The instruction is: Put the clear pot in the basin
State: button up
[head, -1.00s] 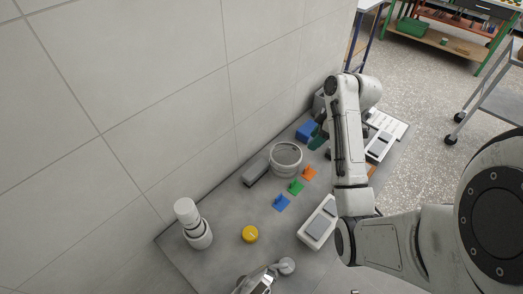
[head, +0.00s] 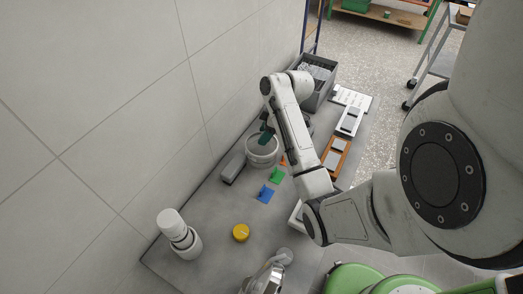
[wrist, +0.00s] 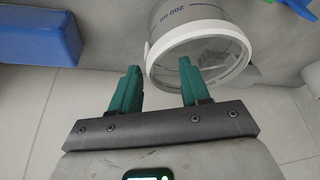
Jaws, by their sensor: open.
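The clear pot (head: 262,155), a round see-through vessel with a white rim, stands on the grey counter near the wall. It also shows at the top of the wrist view (wrist: 200,38), with "200 ml" on its side. My gripper (head: 266,132) has green fingers and is open at the pot's rim. In the wrist view my gripper (wrist: 157,80) has its right finger overlapping the pot's mouth and its left finger outside the rim; whether they touch is unclear. A grey open bin (head: 319,98), possibly the basin, stands at the counter's far end with pale items inside.
A dark grey block (head: 233,168) lies left of the pot. Green (head: 277,176) and blue (head: 266,194) pieces, a yellow disc (head: 241,232) and a white cylinder (head: 178,232) stand nearer. A blue box (wrist: 40,35) lies left in the wrist view. The tiled wall (head: 120,130) bounds the counter.

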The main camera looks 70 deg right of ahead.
aim_at(257, 146)
jog(key=shift+x, duration=1.85)
jog(key=shift+c, duration=0.4)
grip_shut()
